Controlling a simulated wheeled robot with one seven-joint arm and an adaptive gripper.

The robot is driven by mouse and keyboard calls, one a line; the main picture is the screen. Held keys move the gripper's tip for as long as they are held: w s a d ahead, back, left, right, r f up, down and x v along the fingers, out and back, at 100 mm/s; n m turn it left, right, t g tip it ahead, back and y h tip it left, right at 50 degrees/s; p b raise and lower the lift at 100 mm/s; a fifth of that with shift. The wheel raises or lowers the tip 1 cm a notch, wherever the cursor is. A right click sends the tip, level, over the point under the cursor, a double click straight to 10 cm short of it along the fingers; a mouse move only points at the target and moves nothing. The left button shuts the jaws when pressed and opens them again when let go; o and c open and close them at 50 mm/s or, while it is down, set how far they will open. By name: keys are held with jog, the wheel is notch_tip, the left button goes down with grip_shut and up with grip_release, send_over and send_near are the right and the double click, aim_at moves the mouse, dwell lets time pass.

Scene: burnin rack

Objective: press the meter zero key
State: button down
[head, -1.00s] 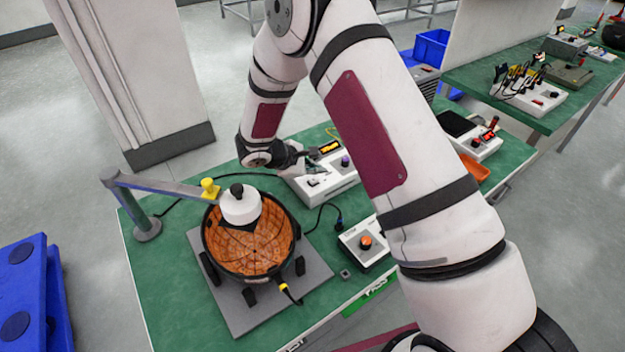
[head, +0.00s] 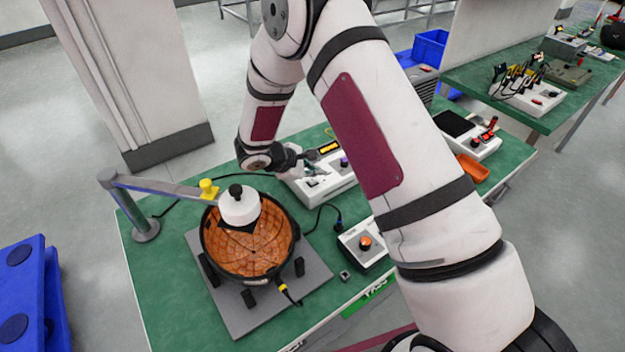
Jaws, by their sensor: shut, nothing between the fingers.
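The meter (head: 334,186) is a pale sloped box with an amber lit display (head: 328,148), a dark purple knob (head: 344,162) and small keys on its top, on the green bench behind the round pot. I cannot make out which key is the zero key at this size. My gripper (head: 312,161) is at the left part of the meter, its shut, empty fingers just over or on the panel. Whether the fingertips touch a key cannot be told. My wrist hides part of the meter's left end.
A round black pot with an orange segmented inside (head: 240,253) stands on a grey plate (head: 240,318), under a post-mounted arm (head: 165,187). An orange tray (head: 471,168) lies at the right.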

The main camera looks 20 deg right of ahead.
aim_at(314, 181)
jog(key=shift+f, duration=0.2)
dwell(0.5)
jog(key=shift+f, duration=0.25)
jog(key=shift+f+b, duration=0.45)
dwell(0.7)
dwell(0.3)
jog(key=shift+r, duration=0.9)
jog(key=shift+r+p, duration=0.9)
jog(key=shift+r, duration=1.6)
